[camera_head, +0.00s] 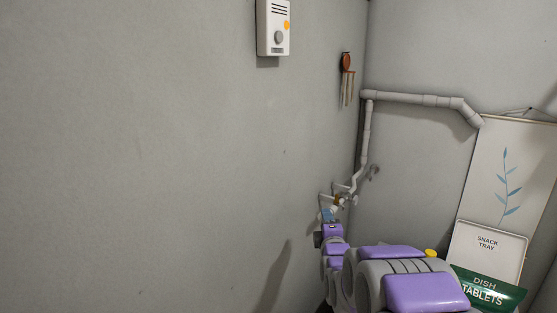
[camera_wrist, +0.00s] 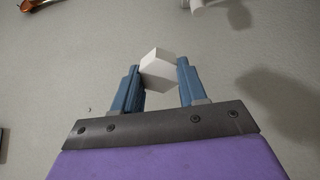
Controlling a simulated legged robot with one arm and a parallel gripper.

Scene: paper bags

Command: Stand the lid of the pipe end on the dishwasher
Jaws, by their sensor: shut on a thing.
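My gripper (camera_wrist: 158,66) is shut on a small white faceted piece, which I take to be the lid (camera_wrist: 157,67), held between its blue fingers in the wrist view. In the head view, my gripper (camera_head: 328,214) is small and far out, close to the lower end of the grey wall pipe (camera_head: 367,135). The lid cannot be made out clearly there. A pale pipe part also shows at the top edge of the wrist view (camera_wrist: 205,3), apart from the lid. The dishwasher is not recognisable in either view.
At the right stand a white snack tray (camera_head: 487,243) and a green dish tablets bag (camera_head: 487,288), before a hanging scroll (camera_head: 520,165). A wind chime (camera_head: 347,78) and a white wall box (camera_head: 274,28) hang on the walls.

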